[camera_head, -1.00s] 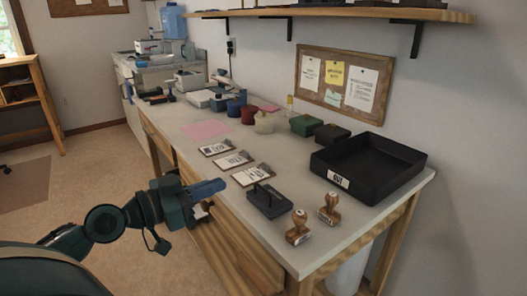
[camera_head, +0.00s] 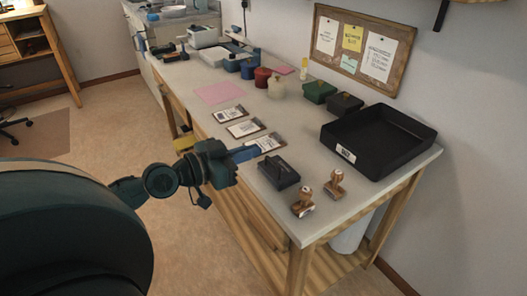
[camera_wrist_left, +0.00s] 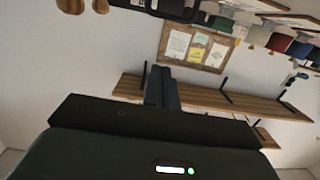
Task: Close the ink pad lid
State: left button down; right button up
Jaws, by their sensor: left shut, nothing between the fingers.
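The ink pad is a small dark box (camera_head: 279,174) near the front edge of the workbench in the head view. A thin dark part stands up on its top; I cannot tell exactly how far its lid is open. My left gripper (camera_head: 246,154) is at the bench's front edge, left of the ink pad and apart from it. Its blue-grey fingers are shut with nothing between them and point toward the clipboards. In the left wrist view the shut fingers (camera_wrist_left: 162,88) show against the wall. My right gripper is not in view.
Two wooden stamps (camera_head: 303,203) stand right of the ink pad. A large black tray (camera_head: 345,153) is behind them. Several clipboards (camera_head: 243,128) lie left of the ink pad, with a pink sheet (camera_head: 220,93) beyond. Jars and boxes line the wall. A cork board (camera_head: 398,70) hangs above.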

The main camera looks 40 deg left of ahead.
aim_at(279, 165)
pick_arm(q)
jog(key=w+f, duration=0.1)
jog(key=w+d+f, duration=0.1)
jog(key=w+f+b, duration=0.1)
jog(key=shift+w+d+f, duration=0.25)
jog(key=shift+w+f, duration=0.05)
jog(key=shift+f, duration=0.1)
jog(key=shift+w+f, duration=0.1)
jog(key=shift+f, duration=0.15)
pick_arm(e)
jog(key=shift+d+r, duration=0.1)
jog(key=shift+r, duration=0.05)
